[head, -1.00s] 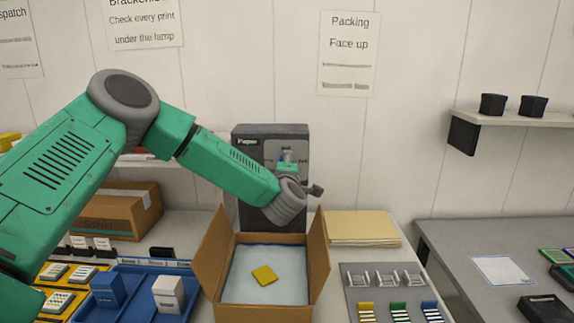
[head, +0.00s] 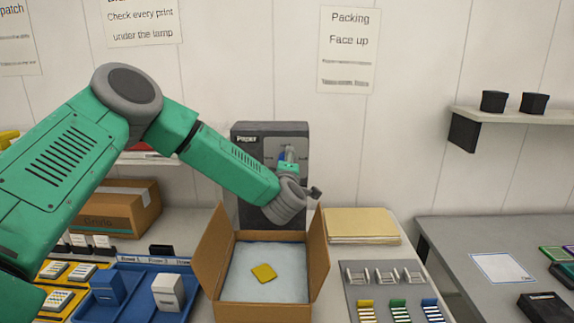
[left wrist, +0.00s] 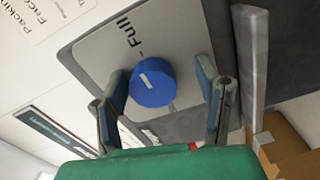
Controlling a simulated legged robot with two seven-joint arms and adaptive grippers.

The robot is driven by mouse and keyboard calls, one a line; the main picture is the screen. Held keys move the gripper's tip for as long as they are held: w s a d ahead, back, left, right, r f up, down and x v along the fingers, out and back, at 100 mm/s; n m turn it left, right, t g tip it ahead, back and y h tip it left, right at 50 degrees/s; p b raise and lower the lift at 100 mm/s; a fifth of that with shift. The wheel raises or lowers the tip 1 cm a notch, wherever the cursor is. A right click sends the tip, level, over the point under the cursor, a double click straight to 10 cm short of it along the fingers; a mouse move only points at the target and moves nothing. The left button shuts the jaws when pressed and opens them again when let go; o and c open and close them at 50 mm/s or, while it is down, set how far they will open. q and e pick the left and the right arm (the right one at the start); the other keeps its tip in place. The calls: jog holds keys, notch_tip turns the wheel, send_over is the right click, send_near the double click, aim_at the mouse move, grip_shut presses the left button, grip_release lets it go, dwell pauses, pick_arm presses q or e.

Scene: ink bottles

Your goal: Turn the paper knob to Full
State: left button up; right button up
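The paper machine (head: 246,170) is a dark grey box headed "Paper" at the back wall, with a lighter face plate. In the left wrist view its blue round knob (left wrist: 156,92) has a short white pointer line, tilted up-left in the picture. The word "Full" (left wrist: 128,32) and a small tick lie above the knob. Another label below is mostly hidden. My left gripper (left wrist: 162,78) is open, with one finger each side of the knob. The left finger is close to the knob; a gap shows at the right finger. In the head view the gripper (head: 288,158) covers the knob area. My right gripper is not seen.
An open cardboard box (head: 318,265) with a yellow piece on pale lining stands in front of the machine. A blue tray (head: 135,312) is left of it. Yellowish folders (head: 362,226) and a grey rack board (head: 390,290) are right.

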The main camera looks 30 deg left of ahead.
pick_arm(q)
jog(key=shift+r, duration=0.1)
jog(key=shift+s, duration=0.15)
jog(key=v, duration=1.1)
jog(key=shift+s+d+f, duration=0.2)
jog(key=shift+d, duration=0.05)
jog(key=shift+f, duration=0.1)
